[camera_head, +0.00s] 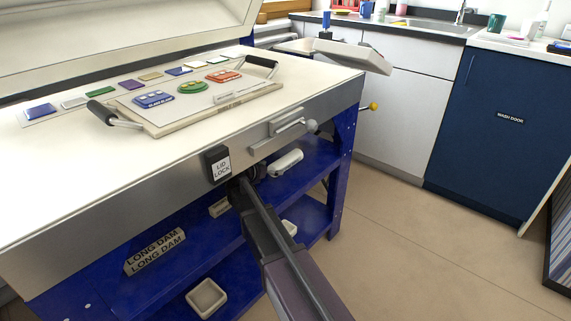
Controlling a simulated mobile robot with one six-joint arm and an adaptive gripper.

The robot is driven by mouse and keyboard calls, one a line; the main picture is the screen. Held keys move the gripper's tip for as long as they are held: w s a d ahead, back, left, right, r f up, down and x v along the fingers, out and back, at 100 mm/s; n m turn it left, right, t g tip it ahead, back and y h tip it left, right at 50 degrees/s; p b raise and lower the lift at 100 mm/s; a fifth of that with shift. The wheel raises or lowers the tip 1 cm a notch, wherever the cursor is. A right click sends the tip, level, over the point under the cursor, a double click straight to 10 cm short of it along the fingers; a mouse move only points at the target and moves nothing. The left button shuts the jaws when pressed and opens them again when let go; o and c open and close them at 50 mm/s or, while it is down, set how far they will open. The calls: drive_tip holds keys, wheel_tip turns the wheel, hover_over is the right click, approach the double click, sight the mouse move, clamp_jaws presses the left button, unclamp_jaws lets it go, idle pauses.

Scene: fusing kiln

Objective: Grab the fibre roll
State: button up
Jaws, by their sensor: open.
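A white, rounded roll (286,162), which looks like the fibre roll, lies on the upper blue shelf under the kiln. My arm reaches in from the bottom of the view to this shelf. My gripper (258,171) is a small dark shape at its far end, just left of the roll, partly hidden behind the arm and the kiln's front edge. It is open. I cannot tell whether it touches the roll.
The kiln's steel front (150,184) with a lid lock (218,165) overhangs the shelf. Long dam blocks (155,252) and a pale dish (206,298) sit to the left. A blue leg (342,175) stands right of the roll. The floor (410,250) at right is clear.

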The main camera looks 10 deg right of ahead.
sight(280, 166)
drive_tip(key=shift+b+x, duration=0.75)
drive_tip(key=shift+x, duration=1.55)
drive_tip(key=c, duration=1)
